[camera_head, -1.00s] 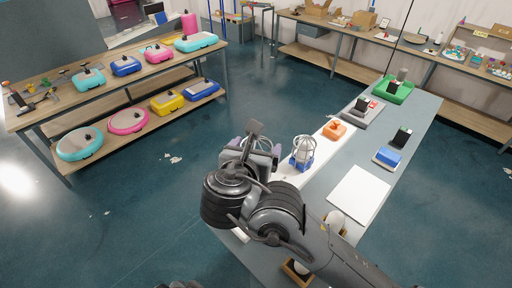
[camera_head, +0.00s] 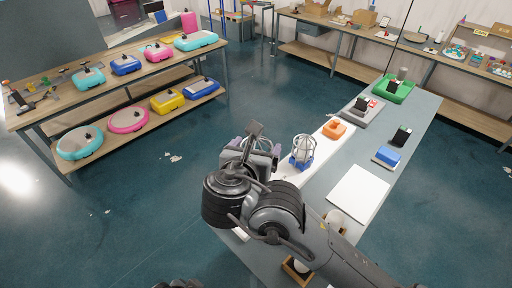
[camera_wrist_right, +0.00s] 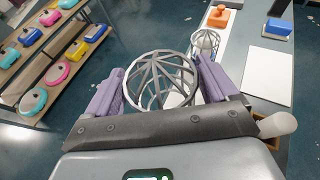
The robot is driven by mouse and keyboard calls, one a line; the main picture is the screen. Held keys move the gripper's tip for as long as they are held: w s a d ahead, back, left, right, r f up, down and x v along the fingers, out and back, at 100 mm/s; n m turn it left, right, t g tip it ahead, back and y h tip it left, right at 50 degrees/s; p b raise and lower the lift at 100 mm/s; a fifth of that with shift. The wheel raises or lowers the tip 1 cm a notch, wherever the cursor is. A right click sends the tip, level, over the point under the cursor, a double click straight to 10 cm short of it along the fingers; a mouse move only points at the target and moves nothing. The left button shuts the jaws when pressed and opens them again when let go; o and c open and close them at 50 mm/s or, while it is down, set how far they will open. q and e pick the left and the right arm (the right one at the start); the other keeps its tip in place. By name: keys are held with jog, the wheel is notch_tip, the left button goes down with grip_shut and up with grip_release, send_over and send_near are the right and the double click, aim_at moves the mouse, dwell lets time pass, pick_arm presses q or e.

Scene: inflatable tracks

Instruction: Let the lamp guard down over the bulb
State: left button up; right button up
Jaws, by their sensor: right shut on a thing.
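The lamp guard (camera_wrist_right: 160,80), a grey wire cage with a round rim and spokes, is held between the purple fingers of my right gripper (camera_wrist_right: 160,70). In the head view my right gripper (camera_head: 256,142) is over the near left edge of the long grey table, and its wrist hides most of the guard. Just to its right stands a blue-based lamp (camera_head: 302,153) with a wire cage over it; it also shows in the wrist view (camera_wrist_right: 205,42), beyond the held guard. I cannot make out a bulb under the held guard. My left gripper is out of view.
An orange piece (camera_head: 335,130), a white sheet (camera_head: 358,194) and a blue block (camera_head: 387,156) lie farther along the table. A shelf of colourful cases (camera_head: 126,66) stands at left, across open floor.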

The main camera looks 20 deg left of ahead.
jog(key=shift+f+b, duration=0.5)
jog(key=shift+f, duration=0.4)
jog(key=shift+f+b, duration=0.55)
jog(key=shift+f, duration=0.3)
jog(key=shift+f+b, duration=0.6)
jog(key=shift+f, duration=0.3)
jog(key=shift+f+b, duration=0.55)
jog(key=shift+f, duration=0.3)
jog(key=shift+f+b, duration=0.65)
jog(key=shift+f, duration=0.25)
jog(key=shift+f+b, duration=0.75)
jog(key=shift+f, duration=0.35)
jog(key=o, duration=0.8)
jog(key=shift+c, duration=0.2)
jog(key=shift+o, duration=0.3)
